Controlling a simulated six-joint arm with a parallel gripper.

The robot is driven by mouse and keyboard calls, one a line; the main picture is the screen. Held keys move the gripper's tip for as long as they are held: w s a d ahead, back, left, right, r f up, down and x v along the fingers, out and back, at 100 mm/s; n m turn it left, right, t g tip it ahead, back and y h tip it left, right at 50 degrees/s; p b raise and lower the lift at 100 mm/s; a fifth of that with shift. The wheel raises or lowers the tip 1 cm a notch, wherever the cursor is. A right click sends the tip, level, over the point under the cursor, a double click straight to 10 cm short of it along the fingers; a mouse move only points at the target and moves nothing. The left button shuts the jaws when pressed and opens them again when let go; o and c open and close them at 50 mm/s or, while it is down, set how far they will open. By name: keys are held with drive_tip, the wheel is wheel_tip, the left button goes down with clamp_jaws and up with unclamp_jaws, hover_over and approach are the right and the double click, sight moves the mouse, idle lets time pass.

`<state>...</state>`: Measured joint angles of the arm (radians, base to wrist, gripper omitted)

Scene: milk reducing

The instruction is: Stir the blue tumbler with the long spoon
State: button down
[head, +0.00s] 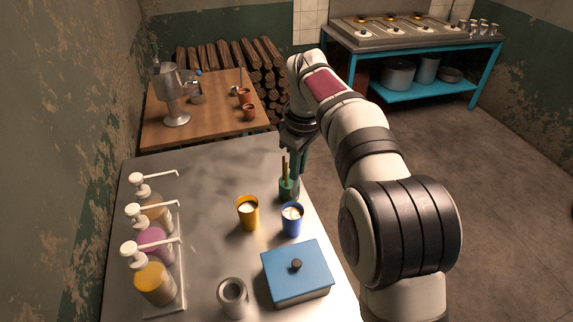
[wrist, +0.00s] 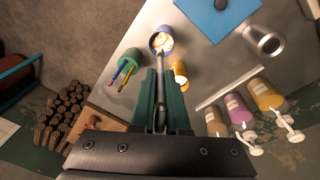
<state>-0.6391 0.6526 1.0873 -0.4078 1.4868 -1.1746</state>
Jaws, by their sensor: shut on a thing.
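The blue tumbler (head: 292,222) stands on the metal table with pale, frothy liquid in it; it also shows at the top of the wrist view (wrist: 155,38). My gripper (wrist: 160,95), with green fingers, is shut on the long spoon (wrist: 159,68), a thin grey shaft pointing away from the wrist. In the wrist view the spoon's far end overlaps the tumbler's near rim; I cannot tell whether it is inside. In the head view my gripper (head: 297,160) is above and behind the tumbler, near the green holder (head: 288,192), and the spoon cannot be made out.
The green holder, with coloured utensils, stands just behind the tumbler. A yellow cup (head: 248,215) is to its left. A blue-lidded box (head: 310,268) and a metal cup (head: 232,296) are in front. Pump bottles (head: 154,280) line the left edge. The table's back left is clear.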

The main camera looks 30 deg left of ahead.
sight(295, 193)
drive_tip(key=shift+w+a+f, duration=0.1)
drive_tip(key=shift+a+f, duration=0.05)
drive_tip(key=shift+f, duration=1.65)
drive_tip(key=shift+w+a+f, duration=0.1)
drive_tip(key=shift+a+f, duration=0.05)
drive_tip(key=shift+f, duration=1.7)
drive_tip(key=shift+w+a+f, duration=0.1)
drive_tip(key=shift+a+f, duration=0.05)
drive_tip(key=shift+f, duration=1.65)
